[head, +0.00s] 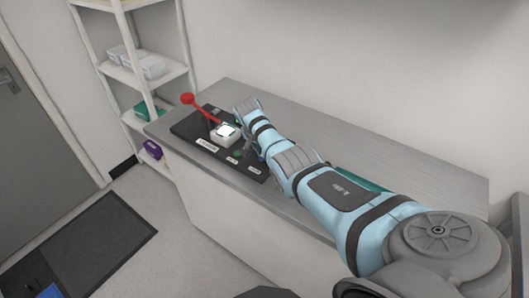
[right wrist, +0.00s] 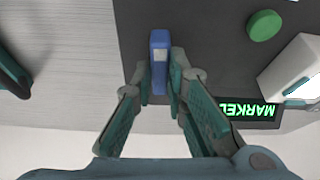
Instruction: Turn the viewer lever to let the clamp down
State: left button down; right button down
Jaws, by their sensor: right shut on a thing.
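A black base plate (head: 192,131) lies on the grey counter and carries a white box (head: 222,139) with a lit top. A red rod with a red ball end (head: 187,98) slants up over the plate beside the box; I cannot tell which part is the clamp. In the right wrist view, my right gripper (right wrist: 159,75) is shut on a small upright blue piece (right wrist: 160,45) with a pale label, at the edge of the black plate (right wrist: 200,30). I cannot tell whether it is the lever's handle. My left gripper is not in view.
A green round knob (right wrist: 264,25) and a lit green name display (right wrist: 250,111) are on the plate near the white box (right wrist: 285,70). A dark teal curved thing (right wrist: 12,75) lies at left. The counter (head: 300,130) is clear behind my arm. Shelves (head: 140,70) stand at left.

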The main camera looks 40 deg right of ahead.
jog(key=shift+m, duration=0.3)
jog(key=shift+d, duration=0.1)
jog(key=c, duration=1.6)
grip_release()
jog(key=shift+r, duration=0.35)
jog(key=v, duration=1.1)
jog(key=shift+w+r, duration=0.1)
jog(key=shift+w, duration=0.05)
